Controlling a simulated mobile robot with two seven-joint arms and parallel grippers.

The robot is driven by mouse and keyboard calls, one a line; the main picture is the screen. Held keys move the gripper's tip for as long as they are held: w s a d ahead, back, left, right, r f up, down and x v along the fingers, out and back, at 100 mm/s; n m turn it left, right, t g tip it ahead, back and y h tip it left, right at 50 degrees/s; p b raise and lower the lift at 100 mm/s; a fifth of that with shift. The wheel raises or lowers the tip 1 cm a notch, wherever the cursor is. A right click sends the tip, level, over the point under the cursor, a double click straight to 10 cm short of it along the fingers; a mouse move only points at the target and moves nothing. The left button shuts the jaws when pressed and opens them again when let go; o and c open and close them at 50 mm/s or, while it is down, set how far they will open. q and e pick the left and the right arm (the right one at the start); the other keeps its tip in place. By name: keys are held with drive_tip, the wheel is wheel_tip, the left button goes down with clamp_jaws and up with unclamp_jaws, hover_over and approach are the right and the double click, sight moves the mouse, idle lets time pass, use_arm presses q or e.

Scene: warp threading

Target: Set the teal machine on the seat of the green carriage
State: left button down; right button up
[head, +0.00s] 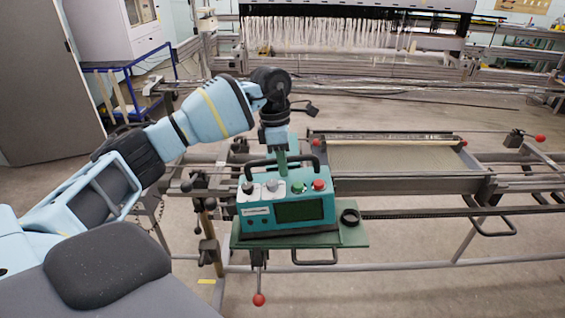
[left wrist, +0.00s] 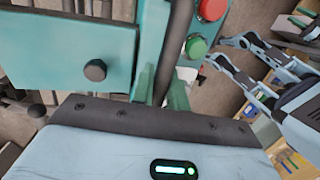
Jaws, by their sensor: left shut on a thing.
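The teal machine (head: 255,218) has a dark screen, a black carry handle (head: 252,162) and several knobs and buttons, red and green among them. My left gripper (head: 281,160) is above it, shut on the handle. The machine is upright over the left and middle part of the green carriage's flat seat (head: 350,236). Its dark base looks level with the seat, but I cannot tell whether it touches. In the left wrist view, the machine's teal side (left wrist: 60,50) and the handle (left wrist: 177,45) are close to the gripper. My right gripper is not seen in the head view.
A black ring (head: 350,217) is on the seat's right part, close beside the machine. A red-tipped lever (head: 259,299) hangs below the seat. A metal rail (head: 430,212) runs right from the carriage. A frame with a flat panel (head: 395,157) stands behind; a loom (head: 350,30) is at the back.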

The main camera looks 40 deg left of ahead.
sight(290, 174)
use_arm(q)
drive_tip(key=shift+d+f, duration=0.1)
drive_tip(key=shift+f, duration=0.1)
idle(0.6)
drive_tip(key=shift+w+f, duration=0.1)
drive_tip(key=shift+f, duration=0.45)
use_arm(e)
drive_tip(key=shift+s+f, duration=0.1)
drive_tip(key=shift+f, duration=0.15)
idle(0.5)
use_arm(q)
drive_tip(key=shift+w+d+f+g+y+b, duration=0.2)
drive_tip(key=shift+w+f+g+y+b, duration=0.1)
drive_tip(key=shift+w+f+y+b, duration=0.15)
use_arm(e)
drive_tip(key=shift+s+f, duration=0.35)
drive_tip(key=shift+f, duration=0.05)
use_arm(q)
drive_tip(key=shift+w+d+f, duration=0.1)
drive_tip(key=shift+w+d, duration=0.05)
drive_tip(key=shift+w, duration=0.1)
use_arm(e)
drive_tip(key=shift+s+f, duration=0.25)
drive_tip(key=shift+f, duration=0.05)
use_arm(q)
drive_tip(key=shift+w, duration=0.15)
idle(0.4)
